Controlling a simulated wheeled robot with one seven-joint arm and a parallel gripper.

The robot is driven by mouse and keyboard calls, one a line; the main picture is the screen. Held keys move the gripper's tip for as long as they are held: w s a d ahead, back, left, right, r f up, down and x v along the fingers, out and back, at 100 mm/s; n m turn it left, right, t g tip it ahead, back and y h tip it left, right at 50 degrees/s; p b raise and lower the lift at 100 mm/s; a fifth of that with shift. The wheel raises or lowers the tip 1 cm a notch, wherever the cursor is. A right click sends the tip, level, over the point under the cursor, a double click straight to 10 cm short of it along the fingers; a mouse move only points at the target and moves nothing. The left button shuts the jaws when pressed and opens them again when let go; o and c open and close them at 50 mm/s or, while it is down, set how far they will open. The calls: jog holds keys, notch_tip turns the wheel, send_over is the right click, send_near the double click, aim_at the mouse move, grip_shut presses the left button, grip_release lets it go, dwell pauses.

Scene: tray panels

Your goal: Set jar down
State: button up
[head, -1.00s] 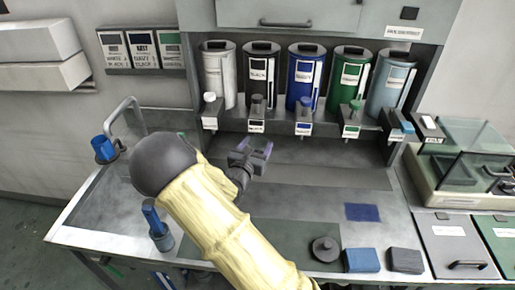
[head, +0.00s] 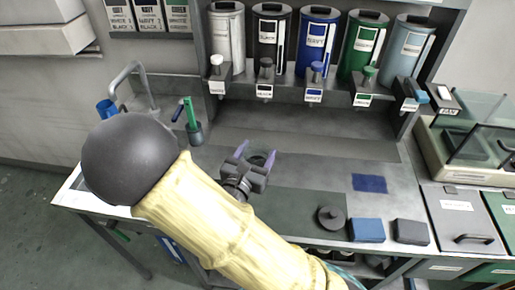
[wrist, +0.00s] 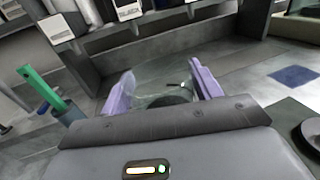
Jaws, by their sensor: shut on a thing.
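The jar (head: 261,159) is clear glass with a dark round part, and is hard to make out. In the wrist view the jar (wrist: 160,82) shows faintly between two purple fingertips. My gripper (head: 257,156) is shut on it, with one finger on each side; it also shows in the wrist view (wrist: 163,85). The jar is over the middle of the grey counter (head: 300,168), left of the blue mat (head: 369,183). I cannot tell whether its base touches the counter. My gripper hides its near side.
Several labelled canisters (head: 316,45) with taps stand along the back. A cup (head: 195,134) with green and blue handles stands left of the jar. A dark round lid (head: 331,217), a blue block (head: 367,231) and a black block (head: 411,232) lie front right. Counter around the blue mat is clear.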

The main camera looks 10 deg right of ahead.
dwell(0.4)
jog(key=shift+w+r+p, duration=0.35)
jog(key=shift+r+p, duration=0.15)
jog(key=shift+p, duration=0.3)
jog(key=w+p, duration=0.1)
jog(key=p, duration=0.1)
jog(key=w+r+n+y+p, duration=0.1)
jog(key=p, duration=0.2)
jog(key=shift+w+r+t, duration=0.2)
jog(key=shift+r+t, duration=0.1)
jog(key=shift+t, duration=0.1)
jog(key=d+f+n+t+y+p, duration=0.2)
jog(key=d+f+n+y+p, duration=0.3)
jog(key=p, duration=1.3)
jog(key=d+f+y, duration=0.1)
jog(key=y, duration=0.2)
jog(key=shift+w+f+n+y, duration=0.2)
jog(key=shift+w+n+y, duration=0.1)
jog(key=shift+y, duration=0.1)
jog(key=shift+w, duration=0.1)
